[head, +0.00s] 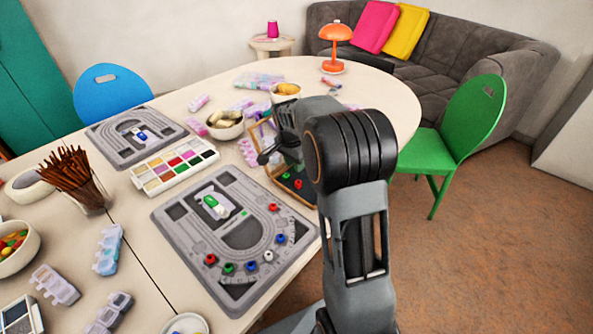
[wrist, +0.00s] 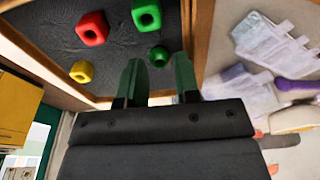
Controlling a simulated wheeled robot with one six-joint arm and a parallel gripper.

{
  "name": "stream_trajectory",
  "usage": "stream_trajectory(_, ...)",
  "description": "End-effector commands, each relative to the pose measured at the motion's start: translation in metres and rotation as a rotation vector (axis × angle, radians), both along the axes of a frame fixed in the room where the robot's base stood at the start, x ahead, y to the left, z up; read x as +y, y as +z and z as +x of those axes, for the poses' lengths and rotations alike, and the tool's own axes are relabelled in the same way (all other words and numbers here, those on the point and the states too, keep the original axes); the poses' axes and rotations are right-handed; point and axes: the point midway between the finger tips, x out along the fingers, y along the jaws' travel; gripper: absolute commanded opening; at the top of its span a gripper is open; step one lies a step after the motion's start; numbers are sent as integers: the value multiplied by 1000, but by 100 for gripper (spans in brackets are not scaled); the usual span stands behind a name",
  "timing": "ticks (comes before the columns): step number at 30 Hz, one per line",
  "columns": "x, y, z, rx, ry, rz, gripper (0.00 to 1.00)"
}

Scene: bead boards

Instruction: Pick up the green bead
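A small green bead (wrist: 159,56) lies on the dark floor of a wooden-rimmed tray (wrist: 195,40) in the wrist view. My gripper (wrist: 158,74) is open, its two fingers apart, with the bead just beyond and between the fingertips. Nothing is held. In the head view, my arm covers much of the tray (head: 279,184); a green bead (head: 286,177) shows there beside a red bead (head: 298,184).
A grey bead board (head: 165,224) with several coloured beads lies left of the tray. A paint-like bead box (head: 172,166), a second board (head: 108,139) and bowls (head: 225,124) stand further left and back. Clear packets (wrist: 245,95) lie right of the tray in the wrist view.

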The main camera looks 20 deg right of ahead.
Motion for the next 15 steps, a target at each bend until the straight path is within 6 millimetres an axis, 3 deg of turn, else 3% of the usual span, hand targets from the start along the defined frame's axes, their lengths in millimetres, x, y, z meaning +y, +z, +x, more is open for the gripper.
stream_trajectory(3, -2, -15, 0, 2, 0, 0, 30)
stream_trajectory(10, -2, -16, 0, 0, 0, 0, 30)
stream_trajectory(15, -2, -16, 0, 0, 0, 0, 15)
